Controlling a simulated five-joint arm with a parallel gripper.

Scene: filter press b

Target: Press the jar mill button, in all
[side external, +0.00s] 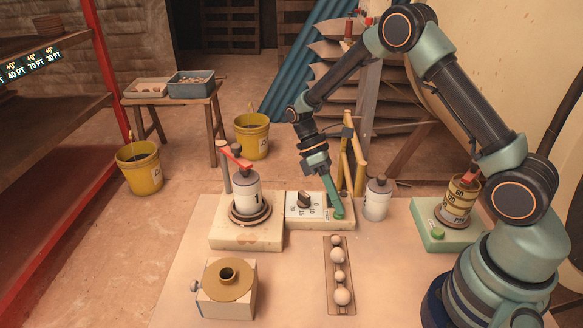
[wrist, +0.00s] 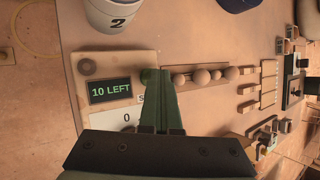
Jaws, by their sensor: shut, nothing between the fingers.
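A cream control box (side external: 293,214) with a dark dial (side external: 304,199) stands in the middle of the bench. Its display reads "10 LEFT" (wrist: 110,89) in the wrist view. My gripper (side external: 337,212) is shut and empty, pointing down at the box's right end. Its green fingers also show in the wrist view (wrist: 155,82). A round green part shows at their tips and seems to be the button; the fingers cover part of it, and I cannot tell whether they touch or press it. Left of the box, jar 1 (side external: 247,190) stands on a cream base (side external: 232,237) beneath a red arm.
Jar 2 (side external: 377,203) stands close right of my gripper. A wooden rack (side external: 329,266) of pale balls lies in front. A green base (side external: 420,212) with a tin and another green button is at the right. A brass-topped block (side external: 229,285) stands front left.

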